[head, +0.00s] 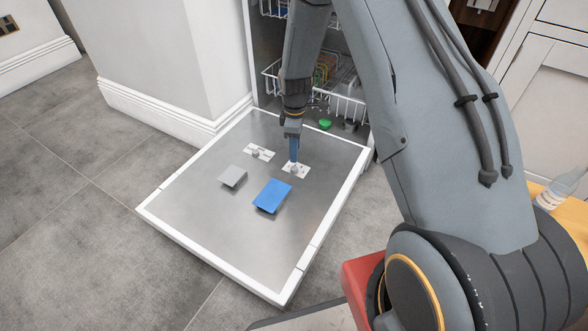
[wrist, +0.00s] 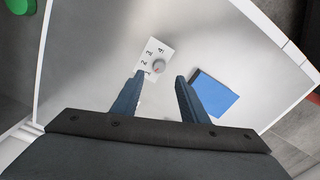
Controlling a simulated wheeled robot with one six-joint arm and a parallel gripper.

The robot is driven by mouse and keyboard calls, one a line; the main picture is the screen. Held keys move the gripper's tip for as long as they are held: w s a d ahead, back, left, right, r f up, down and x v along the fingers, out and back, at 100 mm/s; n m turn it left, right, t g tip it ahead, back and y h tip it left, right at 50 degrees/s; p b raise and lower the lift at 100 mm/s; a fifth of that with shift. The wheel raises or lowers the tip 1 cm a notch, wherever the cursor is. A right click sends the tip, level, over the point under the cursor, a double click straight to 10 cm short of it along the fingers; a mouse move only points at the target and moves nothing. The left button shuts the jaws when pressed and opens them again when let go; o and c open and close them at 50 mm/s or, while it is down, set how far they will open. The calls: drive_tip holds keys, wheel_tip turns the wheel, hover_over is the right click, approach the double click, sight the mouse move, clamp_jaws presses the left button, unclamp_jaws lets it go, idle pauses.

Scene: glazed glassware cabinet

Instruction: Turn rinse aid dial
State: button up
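The rinse aid dial (wrist: 159,66) is a small round grey knob on a white plate with printed numbers, 2, 3 and 4 among them. It lies on the inner face of the lowered dishwasher door (head: 200,215). In the head view, the right-hand white plate (head: 301,172) is under my gripper (head: 293,158). In the wrist view, my gripper (wrist: 160,77) has its two blue fingers apart with nothing between them. The knob shows just beyond the gap between the fingertips. I cannot tell whether either finger touches it.
A blue flap (head: 272,196) and a grey flap (head: 232,176) stand on the door near the plate. A second white plate (head: 258,152) with a fitting is to the left. Wire racks (head: 345,105) and a green item (head: 325,124) are behind the door.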

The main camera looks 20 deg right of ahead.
sight(294, 168)
wheel_tip(294, 168, down, 8)
drive_tip(key=b, duration=0.3)
drive_tip(key=shift+w+a, duration=0.1)
drive_tip(key=shift+c, duration=0.2)
clamp_jaws()
